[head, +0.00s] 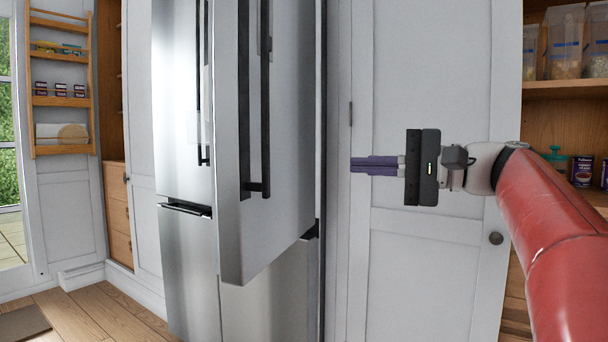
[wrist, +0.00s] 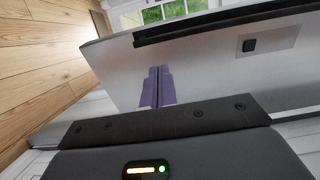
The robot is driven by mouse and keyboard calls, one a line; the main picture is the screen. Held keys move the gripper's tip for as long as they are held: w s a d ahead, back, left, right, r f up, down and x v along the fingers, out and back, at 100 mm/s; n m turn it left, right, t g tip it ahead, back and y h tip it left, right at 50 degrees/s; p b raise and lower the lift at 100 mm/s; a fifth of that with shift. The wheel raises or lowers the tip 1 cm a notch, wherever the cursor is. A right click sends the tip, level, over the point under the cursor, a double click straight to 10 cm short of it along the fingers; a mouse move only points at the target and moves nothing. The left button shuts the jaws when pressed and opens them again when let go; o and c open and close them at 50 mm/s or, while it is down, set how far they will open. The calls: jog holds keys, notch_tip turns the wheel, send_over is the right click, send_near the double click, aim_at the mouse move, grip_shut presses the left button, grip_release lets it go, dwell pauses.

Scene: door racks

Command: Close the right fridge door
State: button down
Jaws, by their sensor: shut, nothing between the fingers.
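The fridge is tall and stainless steel. Its right door (head: 283,130) stands open, swung out toward me, with a dark vertical handle (head: 265,110) on its front. The left door (head: 181,100) looks shut. My gripper (head: 354,164) is to the right of the open door, in front of a white cupboard door. Its purple fingers are together and empty, pointing left toward the fridge door, with a gap between in the head view. In the wrist view, the shut fingers (wrist: 157,85) show against a large pale panel, likely the fridge door. I cannot tell whether they touch it.
A white cupboard door (head: 420,255) with a round knob stands behind my gripper. Open shelves (head: 570,85) with containers are at the right. A wooden rack (head: 62,95) hangs at the far left.

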aim_at(269, 162)
jog(key=x, duration=1.4)
jog(key=shift+w, duration=0.15)
jog(key=shift+a, duration=0.15)
